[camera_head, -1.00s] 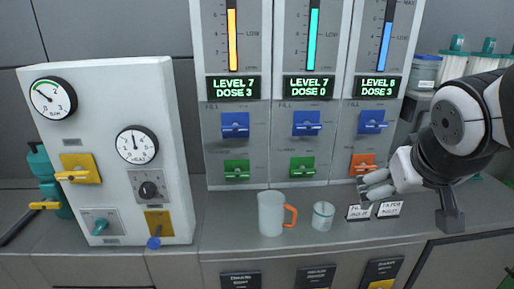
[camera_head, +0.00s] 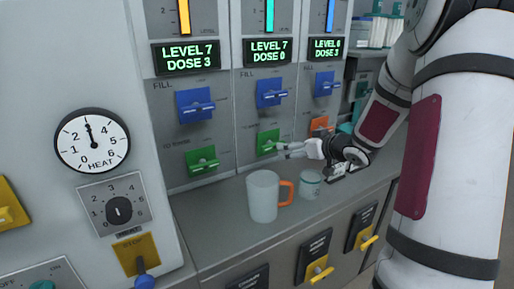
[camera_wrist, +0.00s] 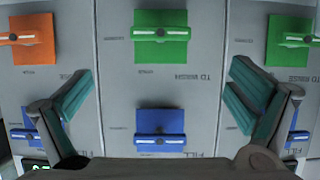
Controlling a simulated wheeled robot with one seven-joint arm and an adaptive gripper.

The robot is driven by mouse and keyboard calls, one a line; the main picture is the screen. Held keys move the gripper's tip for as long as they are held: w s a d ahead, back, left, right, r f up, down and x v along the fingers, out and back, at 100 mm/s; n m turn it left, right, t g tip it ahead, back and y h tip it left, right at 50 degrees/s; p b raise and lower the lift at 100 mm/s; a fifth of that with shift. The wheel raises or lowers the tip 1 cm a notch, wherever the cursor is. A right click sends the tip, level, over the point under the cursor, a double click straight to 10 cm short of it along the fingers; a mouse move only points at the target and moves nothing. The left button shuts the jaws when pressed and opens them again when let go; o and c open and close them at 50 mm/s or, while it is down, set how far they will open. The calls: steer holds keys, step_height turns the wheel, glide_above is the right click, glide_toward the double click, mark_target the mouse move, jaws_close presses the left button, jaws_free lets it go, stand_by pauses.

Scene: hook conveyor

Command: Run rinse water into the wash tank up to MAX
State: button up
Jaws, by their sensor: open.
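Three columns stand side by side, with yellow (camera_head: 184,16), teal (camera_head: 270,14) and blue (camera_head: 330,14) level bars cut off at the top. The first display (camera_head: 190,57) reads LEVEL 7 DOSE 3; the middle one (camera_head: 268,51) reads LEVEL 7 DOSE 0. The right display (camera_head: 326,48) shows DOSE 3; its level digit is unclear. My gripper (camera_head: 283,150) is open and empty before the middle green handle (camera_head: 267,141). The wrist view shows this handle (camera_wrist: 161,33), labelled wash, and a blue fill handle (camera_wrist: 160,132) below, between my spread fingers (camera_wrist: 160,97).
A white mug (camera_head: 263,196) with orange handle and a small cup (camera_head: 310,184) stand on the counter below my gripper. A heat gauge (camera_head: 92,140) and knob (camera_head: 119,208) are at left. An orange handle (camera_wrist: 33,39) and another green handle (camera_wrist: 292,40) flank the middle one.

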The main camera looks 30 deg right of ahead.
mark_target(274, 144)
steer(key=b+x, duration=0.3)
steer(key=x, duration=1)
steer(key=shift+w+a+f, duration=0.1)
steer(key=shift+w, duration=0.25)
steer(key=c, duration=1.1)
